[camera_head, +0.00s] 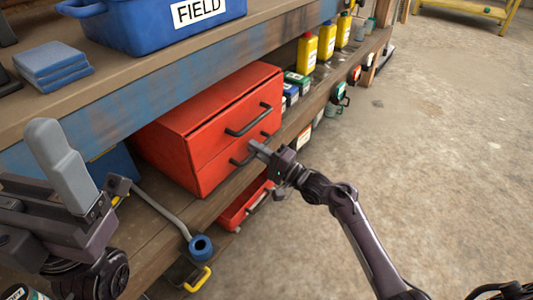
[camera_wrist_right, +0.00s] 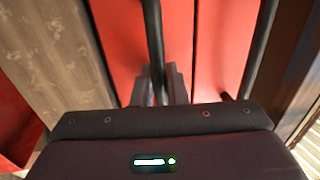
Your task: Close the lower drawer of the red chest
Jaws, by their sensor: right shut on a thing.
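The red chest (camera_head: 175,115) stands on the lower wooden shelf, with two drawers one above the other, each with a dark bar handle. The upper handle (camera_head: 248,119) is free. The lower drawer front (camera_head: 215,172) looks about flush with the upper one; a small gap cannot be ruled out. My right gripper (camera_head: 258,149) is shut on the lower drawer's handle (camera_wrist_right: 155,35), which runs between its fingers in the right wrist view. My left gripper (camera_head: 55,150) is large at the left, away from the chest; its opening is unclear.
A blue bin (camera_head: 165,25) labelled FIELD and blue cloths (camera_head: 52,62) are on the upper shelf. Yellow bottles (camera_head: 307,50) stand beyond the chest. A red open box (camera_head: 245,203) shows below the shelf edge. The concrete floor (camera_head: 440,140) at right is clear.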

